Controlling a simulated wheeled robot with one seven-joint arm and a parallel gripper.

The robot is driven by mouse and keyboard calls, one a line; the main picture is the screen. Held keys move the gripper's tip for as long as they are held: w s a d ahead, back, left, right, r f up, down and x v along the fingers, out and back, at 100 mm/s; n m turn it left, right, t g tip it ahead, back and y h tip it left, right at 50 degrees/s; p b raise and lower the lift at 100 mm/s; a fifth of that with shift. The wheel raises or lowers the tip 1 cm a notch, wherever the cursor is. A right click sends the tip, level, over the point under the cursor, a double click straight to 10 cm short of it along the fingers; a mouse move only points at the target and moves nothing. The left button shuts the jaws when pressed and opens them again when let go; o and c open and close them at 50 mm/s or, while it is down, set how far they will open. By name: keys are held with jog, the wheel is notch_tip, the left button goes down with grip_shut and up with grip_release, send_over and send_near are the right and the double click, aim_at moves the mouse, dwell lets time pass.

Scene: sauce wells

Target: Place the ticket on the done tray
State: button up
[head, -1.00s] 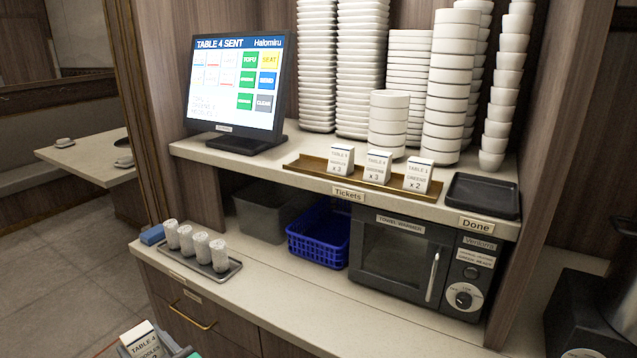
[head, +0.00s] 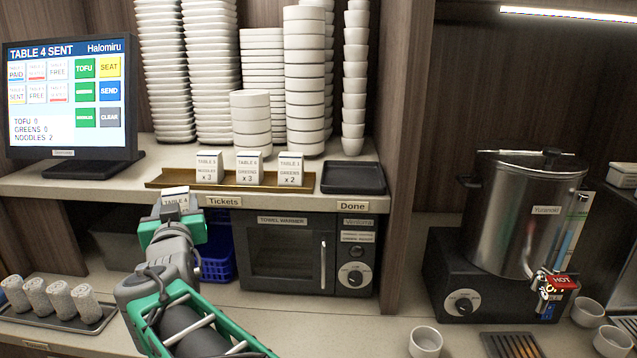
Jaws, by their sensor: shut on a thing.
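My gripper (head: 178,212) is shut on a white ticket (head: 176,198) marked TABLE 4. It holds the ticket upright in front of the shelf's front edge, left of the Tickets label. The gripper hides the lower part of the ticket. The done tray (head: 350,177) is a small black tray on the right end of the shelf, above the Done label (head: 352,206). It is empty.
Several other tickets (head: 247,168) stand on a brass ticket rail (head: 310,182) between my gripper and the done tray. Stacks of white bowls (head: 305,80) stand behind. A wooden upright (head: 403,150) bounds the shelf at right, with a hot urn (head: 522,215) beyond it.

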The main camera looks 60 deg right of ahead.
jog(key=s+d+r+m+g+h+b, duration=0.2)
jog(key=s+d+r+m+g+h, duration=0.8)
jog(key=s+d+r, duration=0.85)
jog(key=g+y+p, duration=0.3)
send_over(352, 179)
jog(key=shift+n, duration=0.3)
notch_tip(352, 179, down, 11)
jog(key=shift+a+f, duration=0.1)
notch_tip(352, 179, down, 3)
jog(key=shift+f+b, duration=0.5)
jog(key=shift+b, duration=0.15)
jog(key=shift+f, duration=0.1)
